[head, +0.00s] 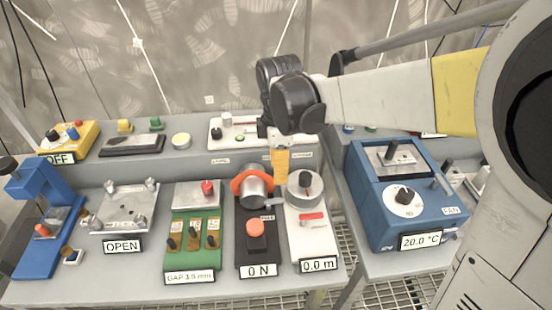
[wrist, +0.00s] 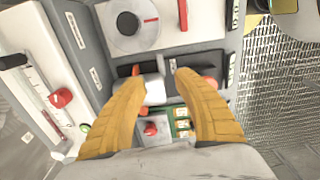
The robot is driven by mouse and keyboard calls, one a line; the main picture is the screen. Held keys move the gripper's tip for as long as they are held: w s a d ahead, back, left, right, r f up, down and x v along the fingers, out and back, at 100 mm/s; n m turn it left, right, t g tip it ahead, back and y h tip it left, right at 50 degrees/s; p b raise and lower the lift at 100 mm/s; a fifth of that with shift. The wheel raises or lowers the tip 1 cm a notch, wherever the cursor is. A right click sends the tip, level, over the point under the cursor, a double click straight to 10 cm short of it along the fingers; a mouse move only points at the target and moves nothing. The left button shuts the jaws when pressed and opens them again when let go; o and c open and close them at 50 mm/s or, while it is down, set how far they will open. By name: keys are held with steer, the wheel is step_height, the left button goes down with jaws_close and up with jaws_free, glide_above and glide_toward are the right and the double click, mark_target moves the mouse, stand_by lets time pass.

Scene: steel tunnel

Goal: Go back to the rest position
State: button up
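My gripper (wrist: 171,82) shows in the wrist view as two orange-yellow fingers set apart, with a clear gap between the tips. It looks open, with nothing held. In the head view my gripper (head: 280,168) hangs from the arm above the bench, close to the grey dial unit (head: 304,188) and the metal cylinder with an orange band (head: 251,187). Whether it touches either is hard to tell. In the wrist view a white-grey cylinder (wrist: 153,88) lies beyond and below the fingertips.
A blue box reading 20.0 °C (head: 408,195) stands on the right. A green gap panel (head: 192,240), a metal plate labelled OPEN (head: 124,208) and a blue press (head: 38,215) stand to the left. Devices line the raised back shelf. Grating floor (head: 378,294) shows in front.

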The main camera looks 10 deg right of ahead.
steer(key=s+d+r+m+t, duration=0.2)
steer(key=s+d+m, duration=0.3)
steer(key=m, duration=0.4)
steer(key=s+d+r+m+t, duration=0.3)
steer(key=s+d+m+t, duration=0.2)
steer(key=s+m, duration=0.3)
steer(key=shift+s+d+r+m, duration=0.2)
steer(key=shift+d+r+m, duration=0.2)
steer(key=shift+d, duration=0.25)
